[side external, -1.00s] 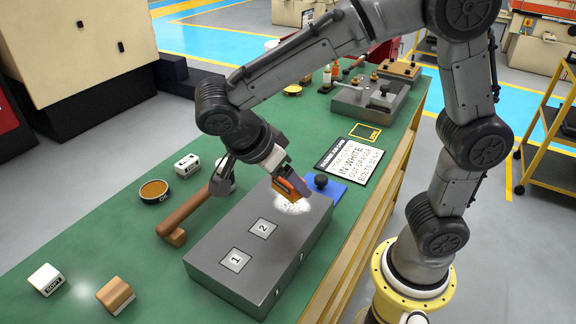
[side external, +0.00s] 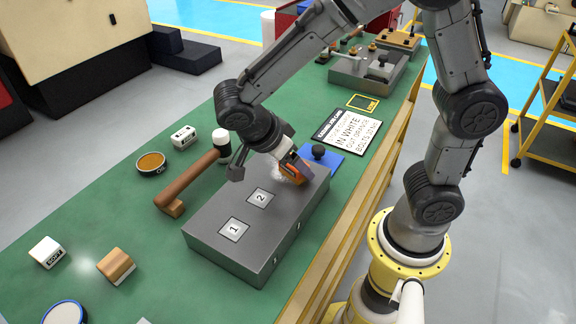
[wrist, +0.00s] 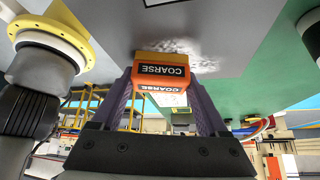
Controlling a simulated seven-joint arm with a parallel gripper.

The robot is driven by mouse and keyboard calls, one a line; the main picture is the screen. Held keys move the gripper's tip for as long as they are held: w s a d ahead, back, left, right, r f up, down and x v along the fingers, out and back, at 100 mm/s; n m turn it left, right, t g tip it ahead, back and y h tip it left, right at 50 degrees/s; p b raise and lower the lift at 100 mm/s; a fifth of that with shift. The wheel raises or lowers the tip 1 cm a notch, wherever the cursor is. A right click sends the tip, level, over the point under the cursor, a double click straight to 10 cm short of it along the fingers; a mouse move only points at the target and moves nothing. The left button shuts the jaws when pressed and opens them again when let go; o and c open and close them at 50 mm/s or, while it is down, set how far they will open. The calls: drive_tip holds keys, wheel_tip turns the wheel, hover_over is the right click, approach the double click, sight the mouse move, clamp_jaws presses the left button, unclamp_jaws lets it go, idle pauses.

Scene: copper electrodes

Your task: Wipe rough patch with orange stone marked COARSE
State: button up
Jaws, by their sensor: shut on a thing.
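The orange stone marked COARSE (side external: 294,173) is held in my gripper (side external: 290,160), over the far end of the grey metal block (side external: 225,228). In the wrist view the stone (wrist: 160,68) sits between the two fingers of my gripper (wrist: 162,92), its label readable. The pale rough patch (side external: 277,174) shows beside and partly under the stone in the side view. In the wrist view the patch (wrist: 198,52) spreads beyond the stone's edge. The stone is at or very near the block's top; I cannot tell whether it touches.
Square plates marked 1 (side external: 233,230) and 2 (side external: 260,198) lie on the block. A wooden-handled hammer (side external: 190,180) lies close to its left. A blue piece with a black knob (side external: 318,151) is behind it. The SOFT block (side external: 47,252) and a brown block (side external: 116,266) stand front left.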

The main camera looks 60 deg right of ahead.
sight(285, 173)
drive_tip(key=shift+d, duration=1.95)
drive_tip(key=shift+w+d, duration=0.2)
drive_tip(key=shift+d, duration=0.05)
drive_tip(key=shift+w, duration=0.4)
drive_tip(key=shift+w+a, duration=0.2)
drive_tip(key=shift+w, duration=0.05)
drive_tip(key=shift+a, duration=3.45)
drive_tip(key=shift+w+a, duration=0.1)
drive_tip(key=shift+a, duration=0.15)
drive_tip(key=shift+w+d, duration=0.15)
drive_tip(key=shift+w, duration=0.5)
drive_tip(key=shift+d, duration=3.5)
drive_tip(key=shift+w+d, duration=0.1)
drive_tip(key=shift+d, duration=0.15)
drive_tip(key=shift+w+a, duration=0.1)
drive_tip(key=shift+w, duration=0.6)
drive_tip(key=shift+a, duration=3.5)
drive_tip(key=shift+s+a+r, duration=0.1)
drive_tip(key=shift+a+r, duration=0.05)
drive_tip(key=shift+a, duration=0.15)
wheel_tip(285, 173, up, 8)
